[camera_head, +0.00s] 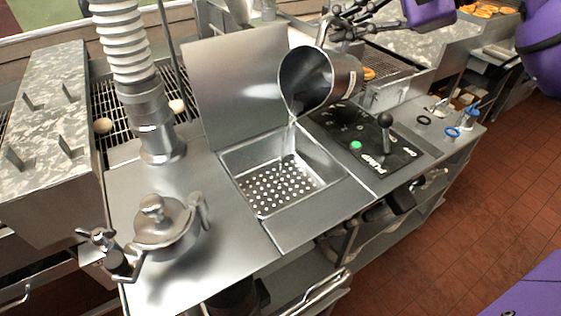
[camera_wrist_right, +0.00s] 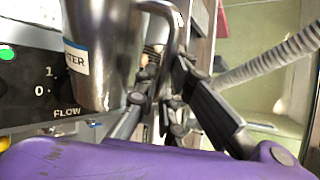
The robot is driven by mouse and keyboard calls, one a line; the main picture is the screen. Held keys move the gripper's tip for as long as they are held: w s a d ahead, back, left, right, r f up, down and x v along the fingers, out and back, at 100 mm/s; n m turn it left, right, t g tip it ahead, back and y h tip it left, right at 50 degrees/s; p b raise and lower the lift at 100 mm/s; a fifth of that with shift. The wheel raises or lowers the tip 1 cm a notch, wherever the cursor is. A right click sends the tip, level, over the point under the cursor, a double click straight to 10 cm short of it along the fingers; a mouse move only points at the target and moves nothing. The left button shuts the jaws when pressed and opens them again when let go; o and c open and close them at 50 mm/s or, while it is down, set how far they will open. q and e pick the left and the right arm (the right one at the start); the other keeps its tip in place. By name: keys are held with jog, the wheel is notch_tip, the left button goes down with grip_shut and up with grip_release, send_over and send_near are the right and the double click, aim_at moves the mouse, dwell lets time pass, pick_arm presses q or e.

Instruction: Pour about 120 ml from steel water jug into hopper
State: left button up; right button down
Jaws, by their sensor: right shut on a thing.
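The steel water jug (camera_head: 335,80) is tipped over the hopper (camera_head: 325,160), its mouth facing down and left. A thin clear stream (camera_head: 291,137) falls from its lip into the hopper, which has a perforated plate (camera_head: 275,188) at its bottom. My right gripper (camera_head: 343,24) is shut on the jug's handle behind the jug. The right wrist view shows the jug (camera_wrist_right: 105,50) with a label ending in "TER", its handle (camera_wrist_right: 176,35) and my right gripper's dark fingers (camera_wrist_right: 168,105). The water level inside the jug is hidden. My left gripper is not in view.
A raised steel lid (camera_head: 235,95) stands behind the hopper. A black control panel (camera_head: 365,145) with a lever (camera_head: 385,125) and a lit green button (camera_head: 356,145) lies to the right. A lidded steel pot (camera_head: 165,228) and a ribbed hose (camera_head: 130,45) stand to the left.

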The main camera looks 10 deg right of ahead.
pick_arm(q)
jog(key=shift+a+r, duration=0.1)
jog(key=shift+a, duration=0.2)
pick_arm(e)
jog(key=shift+s+a+r, duration=0.15)
jog(key=shift+a+r, duration=0.05)
dwell(0.3)
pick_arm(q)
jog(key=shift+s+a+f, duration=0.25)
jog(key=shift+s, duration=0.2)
pick_arm(e)
jog(key=shift+s+a+f+n+h, duration=0.2)
jog(key=shift+a+n+h, duration=0.05)
jog(key=shift+n+h, duration=0.05)
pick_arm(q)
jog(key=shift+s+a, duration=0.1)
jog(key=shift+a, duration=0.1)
pick_arm(e)
jog(key=shift+s+a, duration=0.1)
